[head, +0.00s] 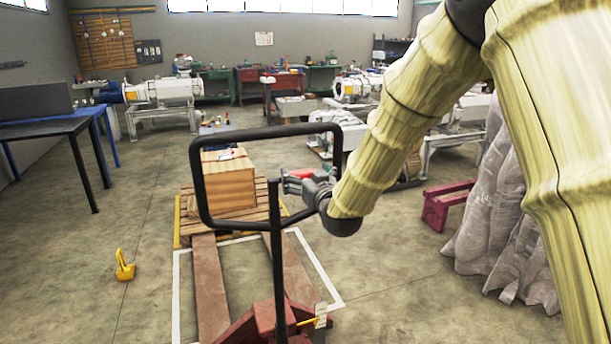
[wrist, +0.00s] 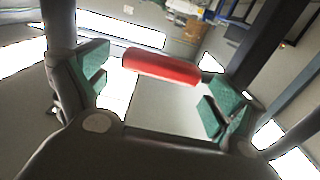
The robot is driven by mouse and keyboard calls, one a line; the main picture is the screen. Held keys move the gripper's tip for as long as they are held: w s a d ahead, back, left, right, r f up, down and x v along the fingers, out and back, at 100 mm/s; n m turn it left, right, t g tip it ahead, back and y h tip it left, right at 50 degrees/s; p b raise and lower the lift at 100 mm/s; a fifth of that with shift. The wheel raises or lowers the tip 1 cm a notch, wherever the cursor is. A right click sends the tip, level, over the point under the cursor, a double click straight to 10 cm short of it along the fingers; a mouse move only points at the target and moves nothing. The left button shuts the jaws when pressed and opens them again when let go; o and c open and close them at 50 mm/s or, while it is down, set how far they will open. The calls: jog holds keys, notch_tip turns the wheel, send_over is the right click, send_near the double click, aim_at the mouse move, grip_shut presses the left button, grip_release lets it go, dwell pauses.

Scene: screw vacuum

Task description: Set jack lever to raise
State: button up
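The pallet jack's black handle loop (head: 197,185) stands upright in the middle of the head view, on a dark shaft (head: 278,270) above the red jack base (head: 262,318). A short red lever (wrist: 162,67) lies crosswise in the wrist view, and a small red part shows by the gripper inside the loop in the head view (head: 300,173). My gripper (wrist: 160,82) is open, with green pads on either side of the red lever. Gaps show between lever and pads. The gripper (head: 293,182) is small and partly hidden in the head view.
A wooden crate (head: 228,186) stands on a pallet (head: 184,236) beyond the forks. A red stand (head: 440,208) and a grey-covered shape (head: 492,225) are at right. Open floor lies at left.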

jog(key=shift+s+r, duration=0.1)
jog(key=shift+r, duration=0.05)
jog(key=c, duration=0.7)
jog(key=shift+d, duration=0.1)
jog(key=c, duration=0.5)
jog(key=shift+o, duration=0.2)
jog(key=shift+w+f, duration=0.2)
jog(key=shift+f, duration=0.1)
jog(key=shift+d+f+m+b, duration=0.1)
jog(key=shift+f+m+b, duration=1.3)
jog(key=shift+m, duration=0.5)
jog(key=shift+s, duration=0.1)
jog(key=o, duration=1.4)
jog(key=shift+o, duration=0.2)
jog(key=shift+r, duration=0.1)
